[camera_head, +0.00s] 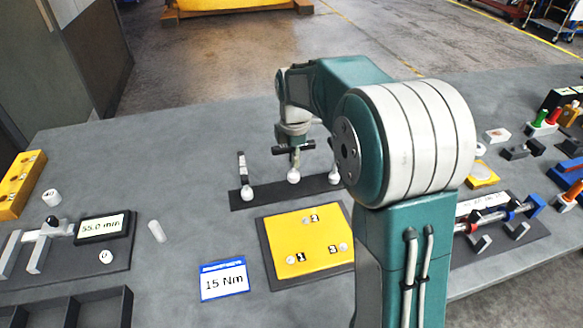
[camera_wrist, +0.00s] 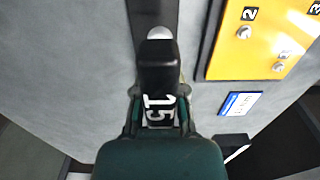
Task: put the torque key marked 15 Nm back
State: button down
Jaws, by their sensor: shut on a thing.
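My gripper (camera_head: 293,143) is shut on this key. In the head view, the key's dark crossbar (camera_head: 283,150) is just below my gripper, over the middle of the black rack strip (camera_head: 268,195). A white round knob (camera_head: 293,176) lies right below it. I cannot tell whether the key touches the rack. Another key (camera_head: 242,168) stands at the rack's left end. A third post at the right end is partly hidden by my arm.
A yellow plate (camera_head: 300,262) with numbered spots lies in front of the rack. A card reading 15 Nm (camera_head: 223,281) lies to its left. A gauge display (camera_head: 103,227) reading 55.0 mm stands at left. A shaft fixture (camera_head: 500,222) is at right. Table behind the rack is clear.

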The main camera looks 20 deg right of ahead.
aim_at(293, 175)
jog(key=shift+w+a+f, duration=0.1)
jog(key=shift+w+f, duration=0.1)
jog(key=shift+w+a+f, duration=0.1)
jog(key=shift+w+f, duration=0.05)
jog(key=shift+f, duration=0.75)
jog(key=shift+w+f, duration=0.1)
jog(key=shift+f, duration=0.8)
jog(key=shift+f, duration=0.1)
jog(key=c, duration=0.7)
grip_release()
